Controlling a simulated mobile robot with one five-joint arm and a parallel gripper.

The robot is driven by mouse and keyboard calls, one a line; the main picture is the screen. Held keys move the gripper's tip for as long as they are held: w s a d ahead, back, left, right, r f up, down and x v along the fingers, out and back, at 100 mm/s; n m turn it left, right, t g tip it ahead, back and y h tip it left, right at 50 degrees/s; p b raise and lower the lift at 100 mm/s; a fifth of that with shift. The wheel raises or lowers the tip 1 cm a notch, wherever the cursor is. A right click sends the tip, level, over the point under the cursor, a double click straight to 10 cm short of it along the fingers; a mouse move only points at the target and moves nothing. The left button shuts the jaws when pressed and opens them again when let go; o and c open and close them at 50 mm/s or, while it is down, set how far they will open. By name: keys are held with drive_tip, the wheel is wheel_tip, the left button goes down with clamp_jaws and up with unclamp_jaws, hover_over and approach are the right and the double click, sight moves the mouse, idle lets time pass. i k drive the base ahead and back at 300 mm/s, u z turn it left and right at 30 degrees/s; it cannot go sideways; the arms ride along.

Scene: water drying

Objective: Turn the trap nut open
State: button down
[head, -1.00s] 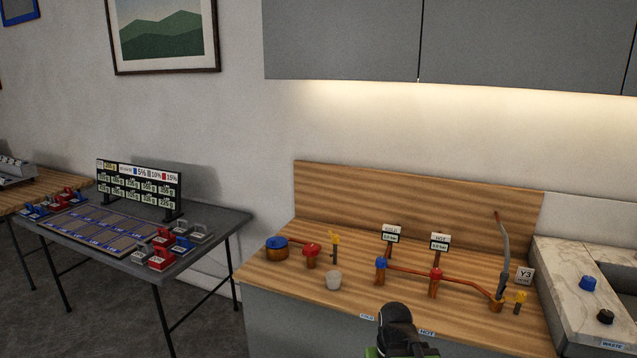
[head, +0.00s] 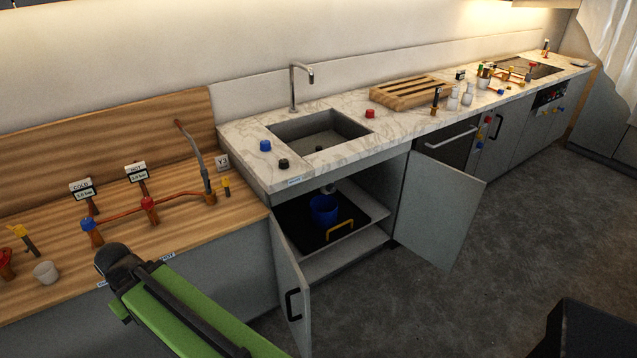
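The trap nut cannot be made out. Under the sink (head: 318,140) the cabinet stands open, and a small pale pipe end (head: 327,188) shows below the counter. A blue bucket (head: 323,211) stands under it on a black tray (head: 292,238) with a yellow handle. My green arm crosses the lower left of the head view, in front of the wooden bench. Its gripper fingers cannot be made out, so I cannot tell their opening.
Two open cabinet doors, the left (head: 289,285) and the right (head: 437,210), flank the opening. A wooden bench (head: 60,300) with copper pipes is at left. Grey floor (head: 400,310) is free in front. A dark object (head: 590,335) sits at lower right.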

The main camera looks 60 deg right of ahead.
sight(330, 188)
drive_tip(key=z, duration=4.8)
drive_tip(key=i, duration=0.1)
drive_tip(key=u, duration=2.05)
drive_tip(key=k, duration=0.1)
drive_tip(key=z, duration=0.7)
drive_tip(key=i, duration=1.3)
drive_tip(key=u, duration=4.1)
drive_tip(key=i, duration=0.05)
drive_tip(key=z, duration=1.75)
drive_tip(key=k, duration=0.45)
drive_tip(key=z, duration=0.2)
